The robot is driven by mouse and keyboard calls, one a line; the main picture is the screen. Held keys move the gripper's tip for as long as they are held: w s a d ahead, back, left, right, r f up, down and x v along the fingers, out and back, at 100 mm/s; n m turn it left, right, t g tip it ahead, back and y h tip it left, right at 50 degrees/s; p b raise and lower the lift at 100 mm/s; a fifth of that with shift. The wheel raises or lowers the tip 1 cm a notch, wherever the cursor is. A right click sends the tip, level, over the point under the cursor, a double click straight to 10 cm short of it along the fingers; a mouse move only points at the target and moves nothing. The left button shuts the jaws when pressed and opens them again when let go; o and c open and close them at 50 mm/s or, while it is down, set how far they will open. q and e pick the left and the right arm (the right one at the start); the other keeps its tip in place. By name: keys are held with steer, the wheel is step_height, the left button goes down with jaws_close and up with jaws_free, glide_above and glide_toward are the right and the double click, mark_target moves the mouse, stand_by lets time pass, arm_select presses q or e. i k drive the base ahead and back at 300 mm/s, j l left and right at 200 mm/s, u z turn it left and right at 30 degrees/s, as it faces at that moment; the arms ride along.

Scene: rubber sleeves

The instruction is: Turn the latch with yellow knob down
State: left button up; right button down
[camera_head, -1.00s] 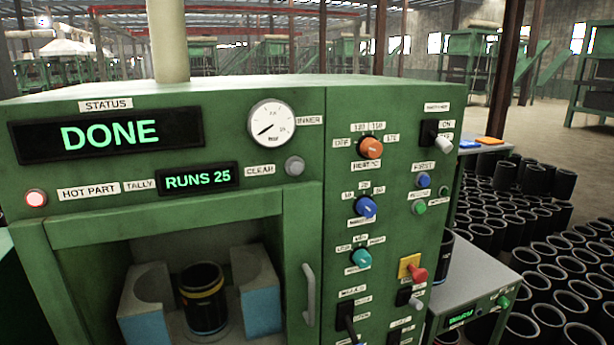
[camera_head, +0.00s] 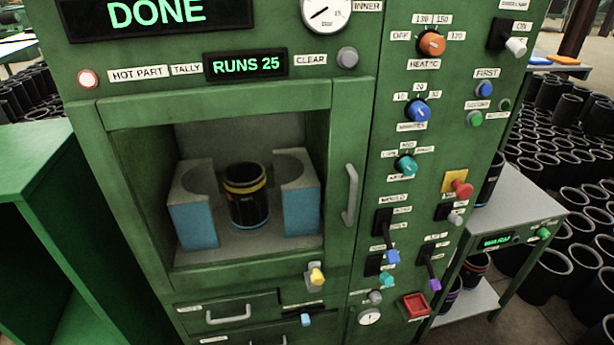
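A latch with a yellow knob (camera_head: 317,275) sits on the green machine's front, just below the lower right corner of the chamber opening. The knob sticks out from a small pale plate; the exact angle of the latch is hard to tell. The chamber above it holds a black sleeve (camera_head: 248,197) with a yellow band, standing between two blue-sided mould halves (camera_head: 195,222). Neither of my grippers shows in the head view.
A grey door handle (camera_head: 351,194) stands right of the chamber. Drawers with a handle (camera_head: 228,314) and a light blue knob (camera_head: 306,320) lie below the latch. The right panel carries several dials, levers and a red button (camera_head: 415,306). A side table (camera_head: 520,208) stands at right.

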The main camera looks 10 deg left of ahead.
mark_target(313, 279)
steer(key=i+l+u, duration=0.1)
steer(key=l+u, duration=0.4)
steer(key=u, duration=0.2)
steer(key=l+u, duration=0.5)
steer(key=l, duration=0.85)
steer(key=k+l+u, duration=0.15)
steer(key=l, duration=0.8)
